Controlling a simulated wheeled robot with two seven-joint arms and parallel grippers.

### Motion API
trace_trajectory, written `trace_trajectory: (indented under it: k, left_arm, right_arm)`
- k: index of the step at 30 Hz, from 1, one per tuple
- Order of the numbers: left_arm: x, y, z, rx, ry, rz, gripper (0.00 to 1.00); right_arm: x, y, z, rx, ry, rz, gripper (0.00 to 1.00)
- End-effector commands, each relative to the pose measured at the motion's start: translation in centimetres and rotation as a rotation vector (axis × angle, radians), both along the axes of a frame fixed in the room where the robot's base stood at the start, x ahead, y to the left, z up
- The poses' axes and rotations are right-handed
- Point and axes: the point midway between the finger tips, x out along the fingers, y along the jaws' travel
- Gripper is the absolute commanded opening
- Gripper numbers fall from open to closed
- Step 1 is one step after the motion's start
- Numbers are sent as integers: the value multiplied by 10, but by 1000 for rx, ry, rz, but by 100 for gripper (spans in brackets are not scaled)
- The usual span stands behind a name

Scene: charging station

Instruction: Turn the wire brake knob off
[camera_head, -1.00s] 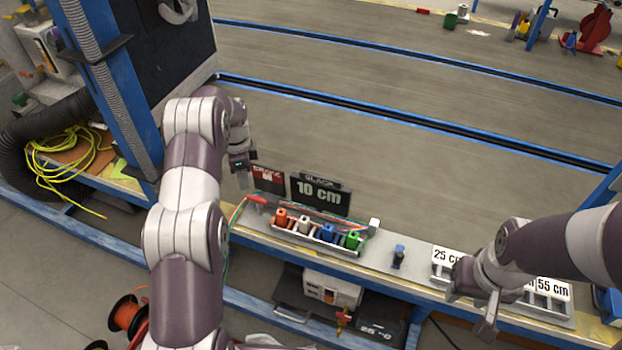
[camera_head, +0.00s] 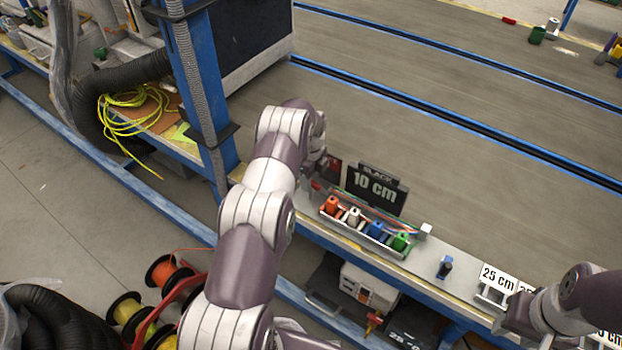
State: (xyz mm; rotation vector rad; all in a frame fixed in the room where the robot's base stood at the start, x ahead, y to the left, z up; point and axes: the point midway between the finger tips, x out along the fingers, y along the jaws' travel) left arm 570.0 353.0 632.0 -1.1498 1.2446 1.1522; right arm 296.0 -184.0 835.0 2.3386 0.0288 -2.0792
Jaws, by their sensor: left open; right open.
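I cannot make out for sure which part is the wire brake knob. A small blue and black fixture (camera_head: 445,267) stands on the bench right of the wire tray (camera_head: 385,246). The tray holds orange, white, blue and green spools or plugs. My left gripper (camera_head: 322,168) is at the back edge of the bench, left of the black "10 cm" sign (camera_head: 375,190), mostly hidden by its own arm. My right gripper (camera_head: 512,318) is at the lower right by the "25 cm" label, apart from the blue fixture. Both grippers look empty.
A blue post (camera_head: 195,75) and dark panel (camera_head: 250,40) stand at the upper left. Yellow cable (camera_head: 130,115) lies on the left bench. Wire reels (camera_head: 160,275) sit on the floor below. A grey box (camera_head: 365,285) is under the bench.

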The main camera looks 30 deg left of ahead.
Motion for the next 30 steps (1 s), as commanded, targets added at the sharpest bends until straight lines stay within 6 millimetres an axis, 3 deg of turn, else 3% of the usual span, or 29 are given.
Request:
trace_trajectory:
  k: [6, 10, 22, 30]
  left_arm:
    - [0, 0, 0, 0, 0, 0, 43]
    - [0, 0, 0, 0, 0, 0, 0]
    - [0, 0, -1, 0, -1, 43, 0]
    - [0, 0, -2, -1, 0, 217, 0]
  right_arm:
    - [0, 0, 0, 0, 0, 0, 43]
    - [0, 0, 0, 0, 0, 0, 43]
    - [0, 0, -2, 0, 0, 0, 43]
    - [0, 0, -8, 0, 0, 0, 43]
